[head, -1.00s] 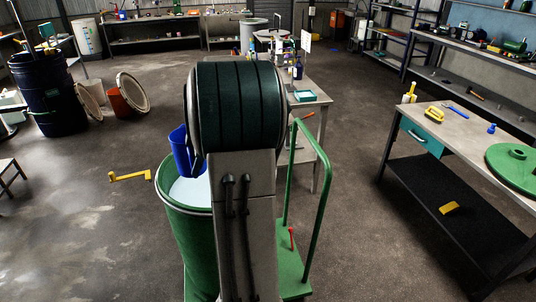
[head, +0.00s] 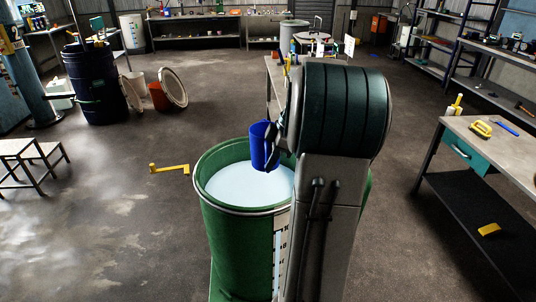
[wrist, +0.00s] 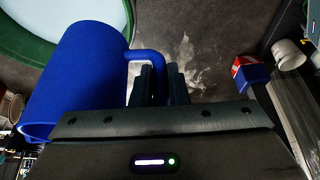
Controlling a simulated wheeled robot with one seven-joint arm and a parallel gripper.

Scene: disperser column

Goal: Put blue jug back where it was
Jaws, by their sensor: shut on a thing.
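My gripper is shut on that handle. In the head view my arm hides most of my gripper and part of the drum's right side.
A workbench (head: 480,125) with a yellow tool (head: 481,129) stands at the right. A dark blue drum (head: 92,85) and a stool (head: 28,165) are at the left. Open floor lies between.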

